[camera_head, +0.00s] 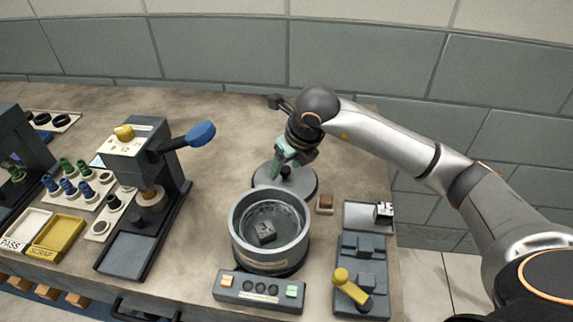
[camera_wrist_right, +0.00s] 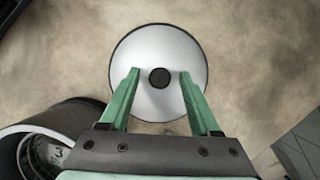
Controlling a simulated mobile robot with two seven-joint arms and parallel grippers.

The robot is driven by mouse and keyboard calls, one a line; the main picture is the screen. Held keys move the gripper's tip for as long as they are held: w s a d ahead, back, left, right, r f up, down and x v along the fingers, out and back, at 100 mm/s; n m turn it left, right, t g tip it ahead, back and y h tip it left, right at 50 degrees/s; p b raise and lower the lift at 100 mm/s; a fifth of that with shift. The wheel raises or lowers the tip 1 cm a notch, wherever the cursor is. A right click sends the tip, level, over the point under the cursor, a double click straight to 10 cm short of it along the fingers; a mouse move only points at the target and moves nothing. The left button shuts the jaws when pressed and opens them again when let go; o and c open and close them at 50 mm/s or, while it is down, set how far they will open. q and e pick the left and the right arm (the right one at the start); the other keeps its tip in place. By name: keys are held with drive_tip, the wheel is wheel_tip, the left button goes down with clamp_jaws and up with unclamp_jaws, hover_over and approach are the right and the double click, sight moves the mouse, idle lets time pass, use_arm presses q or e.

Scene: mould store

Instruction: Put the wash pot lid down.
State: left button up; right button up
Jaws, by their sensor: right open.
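The wash pot lid (camera_head: 301,190) is a round grey disc with a dark knob. It lies on the bench just behind the wash pot (camera_head: 250,248). In the right wrist view the lid (camera_wrist_right: 158,98) lies flat, with its black knob (camera_wrist_right: 159,78) between my fingers. My right gripper (camera_head: 280,172) is above the lid; in the wrist view its green fingers (camera_wrist_right: 156,75) are open on either side of the knob, with gaps. My left gripper is not in view.
A control box with buttons (camera_head: 259,290) stands in front of the pot. A grey fixture with a yellow knob (camera_head: 361,292) and a small brown block (camera_head: 325,203) are to the right. A press with a blue handle (camera_head: 200,135) stands left. The bench behind is clear.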

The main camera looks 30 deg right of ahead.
drive_tip(key=v, duration=1.2)
drive_tip(key=shift+r, duration=0.1)
